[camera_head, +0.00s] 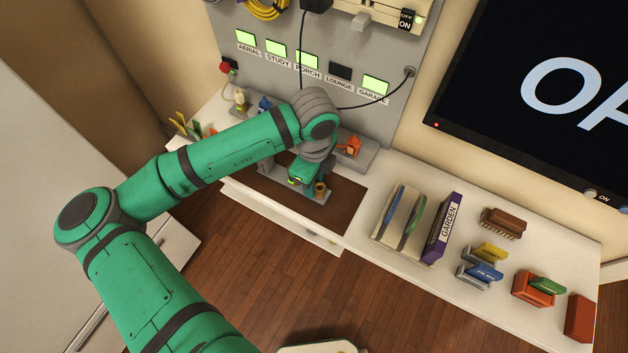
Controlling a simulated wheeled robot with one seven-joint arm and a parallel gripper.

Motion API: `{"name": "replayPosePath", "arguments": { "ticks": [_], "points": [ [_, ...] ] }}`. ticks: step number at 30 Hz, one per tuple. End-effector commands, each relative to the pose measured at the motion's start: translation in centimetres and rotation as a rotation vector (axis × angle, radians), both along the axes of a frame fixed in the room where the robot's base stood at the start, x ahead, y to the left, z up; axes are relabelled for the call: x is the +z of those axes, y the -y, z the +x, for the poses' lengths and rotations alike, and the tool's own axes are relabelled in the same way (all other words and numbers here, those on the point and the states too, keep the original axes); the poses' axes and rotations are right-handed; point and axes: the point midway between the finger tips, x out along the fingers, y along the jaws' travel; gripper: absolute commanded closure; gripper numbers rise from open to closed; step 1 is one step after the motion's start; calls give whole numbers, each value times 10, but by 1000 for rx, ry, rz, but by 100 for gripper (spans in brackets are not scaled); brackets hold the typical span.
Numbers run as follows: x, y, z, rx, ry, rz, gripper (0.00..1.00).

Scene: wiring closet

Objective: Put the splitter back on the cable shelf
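My gripper (307,186) is over the brown mat (345,196) on the white bench, pointing down. A small grey piece with a brass-coloured cylinder (320,188) is right at its fingertips. I cannot tell whether this piece is the splitter, or whether the fingers are closed on it. My wrist hides part of the mat and the back of the bench. No thing is clearly marked as the cable shelf.
A grey board carries lit labels, black cables and a yellow cable coil (266,8). An orange item (350,146) stands behind the gripper. To the right are a rack of upright panels, a purple GARDEN book (443,229) and several small coloured holders. A dark screen (560,90) hangs above.

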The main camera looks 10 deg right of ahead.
Motion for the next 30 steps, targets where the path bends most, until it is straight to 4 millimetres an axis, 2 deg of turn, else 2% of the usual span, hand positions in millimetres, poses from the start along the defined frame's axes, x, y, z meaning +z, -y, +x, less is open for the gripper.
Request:
{"name": "replayPosePath", "arguments": {
  "ticks": [3,6,17,30],
  "points": [
    [0,0,0,0,0,0,75],
    [0,0,0,0,0,0,54],
    [2,-1,0,2,0,0,54],
    [25,-1,0,2,1,0,54]
  ]
}}
